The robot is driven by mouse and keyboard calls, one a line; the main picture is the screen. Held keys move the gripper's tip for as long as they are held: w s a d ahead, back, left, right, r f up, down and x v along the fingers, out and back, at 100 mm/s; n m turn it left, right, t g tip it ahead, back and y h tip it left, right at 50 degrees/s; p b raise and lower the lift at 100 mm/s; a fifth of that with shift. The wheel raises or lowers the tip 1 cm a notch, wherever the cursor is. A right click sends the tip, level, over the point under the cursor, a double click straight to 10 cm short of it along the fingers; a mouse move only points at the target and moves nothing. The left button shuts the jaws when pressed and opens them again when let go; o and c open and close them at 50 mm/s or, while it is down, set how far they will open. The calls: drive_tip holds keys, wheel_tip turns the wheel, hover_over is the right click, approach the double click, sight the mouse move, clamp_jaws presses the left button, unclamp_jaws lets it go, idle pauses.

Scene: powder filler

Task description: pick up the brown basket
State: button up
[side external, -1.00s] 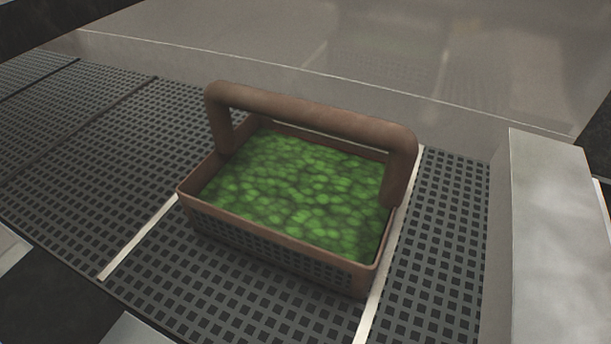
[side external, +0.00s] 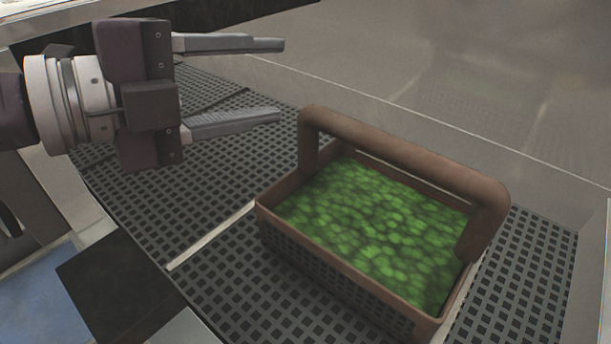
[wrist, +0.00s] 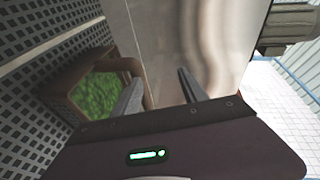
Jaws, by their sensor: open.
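The brown basket (side external: 345,290) stands upright on a dark perforated surface in the side external view, filled with green pieces (side external: 385,235). Its thick brown handle (side external: 405,158) arches over the top along its length. My gripper (side external: 282,80) is at the upper left, with its two fingers apart and nothing between them. The fingers point right, toward the handle's left end, and do not appear to touch it. In the wrist view, the basket (wrist: 72,98) shows to the left of my gripper (wrist: 160,82), partly hidden by the left finger.
The perforated surface (side external: 215,150) is clear to the left of the basket. A light metal strip (side external: 210,238) crosses it. A smooth grey panel (side external: 440,80) rises behind the basket. A black block (side external: 115,285) is at the lower left.

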sight(378, 156)
drive_tip(key=d+f+m+g, duration=0.1)
drive_tip(key=d+f+h, duration=0.1)
drive_tip(key=d+f, duration=0.1)
drive_tip(key=s+d+f+m+g, duration=0.1)
drive_tip(key=d, duration=0.1)
drive_tip(key=shift+f+m+g+h, duration=0.3)
drive_tip(key=shift+f+h, duration=0.1)
drive_tip(key=s+d+m+g, duration=0.1)
drive_tip(key=s+d+f+m+g+h, duration=0.1)
drive_tip(key=d, duration=0.1)
drive_tip(key=d+f+m+g+h, duration=0.1)
drive_tip(key=shift+s+d, duration=0.4)
drive_tip(key=w+d, duration=0.1)
drive_tip(key=d, duration=0.5)
drive_tip(key=shift+d+r, duration=0.25)
drive_tip(key=shift+d, duration=0.05)
drive_tip(key=shift+w, duration=0.1)
clamp_jaws()
drive_tip(key=shift+r, duration=0.1)
